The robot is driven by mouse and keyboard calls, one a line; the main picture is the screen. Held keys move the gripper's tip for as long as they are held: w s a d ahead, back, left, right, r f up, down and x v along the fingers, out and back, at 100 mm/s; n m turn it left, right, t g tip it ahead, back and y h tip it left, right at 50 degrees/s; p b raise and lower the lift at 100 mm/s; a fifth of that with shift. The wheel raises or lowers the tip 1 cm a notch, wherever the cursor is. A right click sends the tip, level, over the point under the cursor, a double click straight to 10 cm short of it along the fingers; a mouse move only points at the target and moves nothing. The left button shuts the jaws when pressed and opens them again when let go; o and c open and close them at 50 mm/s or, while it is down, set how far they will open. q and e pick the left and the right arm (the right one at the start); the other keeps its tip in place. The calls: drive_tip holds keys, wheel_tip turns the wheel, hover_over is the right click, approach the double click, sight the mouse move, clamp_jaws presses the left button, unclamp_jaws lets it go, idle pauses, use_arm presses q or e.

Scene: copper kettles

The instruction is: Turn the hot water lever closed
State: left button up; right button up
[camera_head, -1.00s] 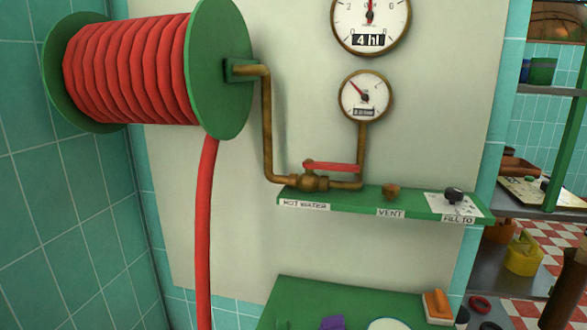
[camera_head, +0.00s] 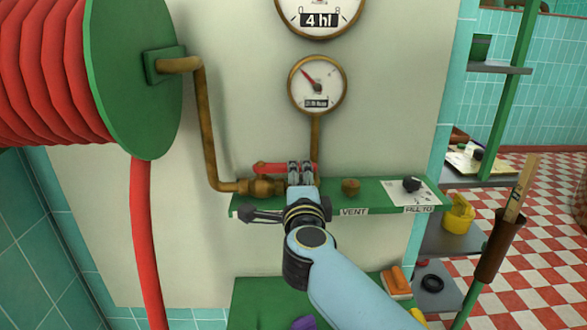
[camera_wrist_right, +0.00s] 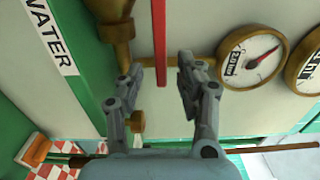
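The red hot water lever (camera_head: 270,168) lies level along the brass pipe, above the brass valve (camera_head: 262,188), pointing right. My right gripper (camera_head: 300,168) is at the lever's right part and covers some of it in the head view. In the right wrist view, the gripper (camera_wrist_right: 160,64) is open, with the lever (camera_wrist_right: 159,40) between its two fingers and a visible gap on each side. The HOT WATER label is hidden behind my gripper in the head view; its word WATER (camera_wrist_right: 50,35) shows in the wrist view. My left gripper is not in view.
A gauge (camera_head: 317,86) sits above on the pipe. A red hose (camera_head: 146,240) hangs at the left from the reel (camera_head: 135,75).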

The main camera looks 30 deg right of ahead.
sight(299, 171)
drive_tip(key=b+x, duration=0.1)
drive_tip(key=x, duration=0.4)
drive_tip(key=shift+s, duration=0.1)
drive_tip(key=shift+c, duration=0.2)
clamp_jaws()
